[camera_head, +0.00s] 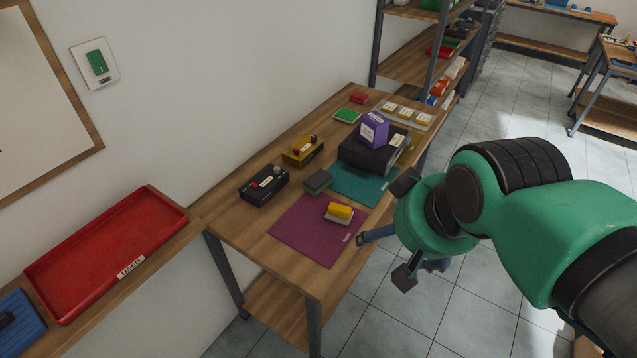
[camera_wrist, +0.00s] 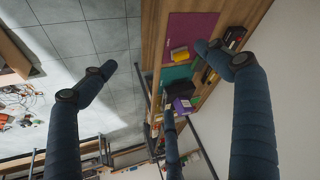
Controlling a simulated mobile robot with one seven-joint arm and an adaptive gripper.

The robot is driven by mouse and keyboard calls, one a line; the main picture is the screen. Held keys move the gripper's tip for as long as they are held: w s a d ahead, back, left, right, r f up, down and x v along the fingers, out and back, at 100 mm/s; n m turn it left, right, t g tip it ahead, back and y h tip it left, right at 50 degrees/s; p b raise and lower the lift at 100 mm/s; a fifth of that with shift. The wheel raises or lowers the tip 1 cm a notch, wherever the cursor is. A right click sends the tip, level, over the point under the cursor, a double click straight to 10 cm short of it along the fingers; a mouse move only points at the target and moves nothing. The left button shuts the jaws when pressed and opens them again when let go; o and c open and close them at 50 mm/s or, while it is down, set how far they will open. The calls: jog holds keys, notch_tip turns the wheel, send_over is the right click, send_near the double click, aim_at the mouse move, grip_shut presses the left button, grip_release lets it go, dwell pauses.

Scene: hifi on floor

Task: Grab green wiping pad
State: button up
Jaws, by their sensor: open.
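A bright green flat pad (camera_head: 347,115) with a pale edge lies near the far wall side of the wooden table in the head view. A dark grey-green block (camera_head: 318,182) lies nearer, where the purple mat and teal mat meet; I cannot tell for certain which is the wiping pad. My gripper (camera_head: 385,234) is open, its fingers spread and empty, off the table's right edge and apart from both.
A yellow sponge (camera_head: 340,212) lies on the purple mat (camera_head: 300,238). A black box (camera_head: 368,156) carrying a purple box (camera_head: 374,130) stands by the teal mat (camera_head: 367,190). Black and yellow control boxes line the wall side. A red tray (camera_head: 100,250) is at left. Floor right of the table is free.

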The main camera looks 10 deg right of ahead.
jog(key=shift+r, duration=0.1)
jog(key=w+r+n+g+p, duration=0.1)
jog(key=w+r+n+p, duration=0.15)
jog(key=w, duration=0.45)
jog(key=w+r+n+p, duration=0.1)
jog(key=w+r+n, duration=0.15)
jog(key=w, duration=0.35)
jog(key=n+g+p, duration=0.5)
jog(key=n+p, duration=0.5)
jog(key=n, duration=1)
send_over(314, 177)
notch_tip(314, 177, down, 24)
jog(key=shift+f, duration=0.1)
jog(key=shift+f, duration=0.15)
jog(key=shift+f+p, duration=0.5)
jog(key=shift+f, duration=3.65)
